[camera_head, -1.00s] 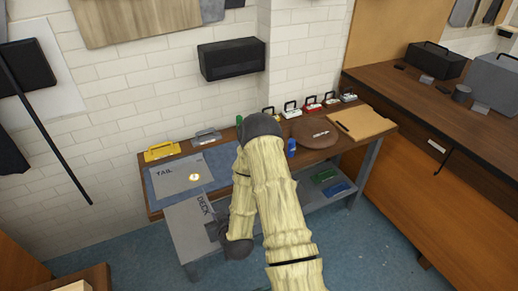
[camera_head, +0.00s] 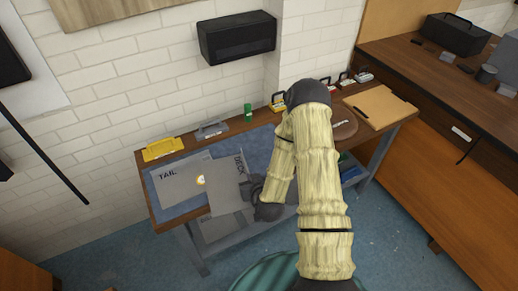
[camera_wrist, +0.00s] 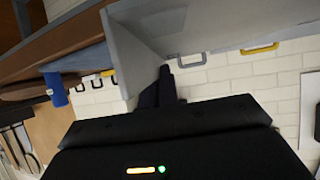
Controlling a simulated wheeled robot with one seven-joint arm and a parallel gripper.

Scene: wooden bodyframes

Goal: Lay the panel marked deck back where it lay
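The grey panel marked DECK (camera_head: 226,190) is held in front of and partly over the bench's left half. In the head view it overlaps the right part of the grey panel marked TAIL (camera_head: 178,182); I cannot tell whether they touch. TAIL lies on the blue mat (camera_head: 258,146) with a small round gold-and-white object (camera_head: 200,180) on it. My gripper (camera_head: 257,190) is at the DECK panel's right edge. In the wrist view my dark fingers (camera_wrist: 165,88) meet the underside of the grey panel (camera_wrist: 205,25) and look shut on it; the tips are partly hidden.
A brown round pad and a clipboard (camera_head: 382,106) lie at the right. A lower shelf runs underneath. A black box (camera_head: 238,37) hangs on the wall.

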